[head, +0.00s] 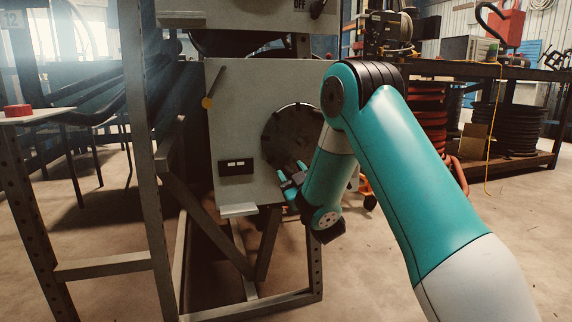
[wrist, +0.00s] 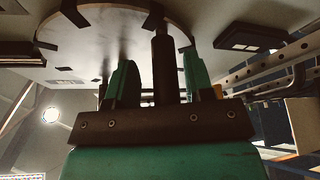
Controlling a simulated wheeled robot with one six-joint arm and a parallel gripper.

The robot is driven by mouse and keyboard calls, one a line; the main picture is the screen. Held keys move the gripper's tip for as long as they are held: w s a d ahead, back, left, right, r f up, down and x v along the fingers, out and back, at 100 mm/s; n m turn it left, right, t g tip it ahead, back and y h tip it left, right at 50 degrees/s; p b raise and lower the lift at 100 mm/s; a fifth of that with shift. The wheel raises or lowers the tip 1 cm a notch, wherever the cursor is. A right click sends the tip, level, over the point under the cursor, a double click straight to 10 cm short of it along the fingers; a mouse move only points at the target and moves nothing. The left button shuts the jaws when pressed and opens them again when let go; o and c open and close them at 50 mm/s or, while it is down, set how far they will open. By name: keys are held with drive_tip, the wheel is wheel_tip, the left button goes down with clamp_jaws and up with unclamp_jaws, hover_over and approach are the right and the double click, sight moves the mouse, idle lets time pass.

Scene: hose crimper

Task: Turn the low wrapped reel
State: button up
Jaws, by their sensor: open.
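A round reel-like disc (head: 288,132) with dark tabs around its rim is on the front of the grey cabinet, low down. I take it for the low reel; its wrapping is not clear. My arm hides part of its right side. In the wrist view the disc (wrist: 98,38) spans the upper left, its tabs near its edge. My gripper (head: 292,171) is open, just in front of the disc's lower edge. In the wrist view a dark upright peg (wrist: 163,68) shows between the two teal fingers, apart from both; I cannot tell whether it joins the disc.
The cabinet (head: 235,100) carries a yellow-knobbed lever (head: 207,102) and a black socket plate (head: 236,167). A steel frame post (head: 142,120) stands to its left. Red hose coils (head: 430,112) and black hose coils (head: 508,128) sit behind my arm at right. The foreground floor is partly clear.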

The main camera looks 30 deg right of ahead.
drive_tip(key=shift+w+a, duration=0.2)
drive_tip(key=shift+c, duration=0.8)
drive_tip(key=shift+a, duration=0.1)
clamp_jaws()
drive_tip(key=shift+w+a+r, duration=0.15)
drive_tip(key=shift+a+r, duration=0.25)
drive_tip(key=shift+a, duration=0.15)
drive_tip(key=shift+o, duration=0.7)
unclamp_jaws()
drive_tip(key=shift+a, duration=0.1)
drive_tip(key=shift+d+f, duration=0.1)
drive_tip(key=shift+d, duration=0.1)
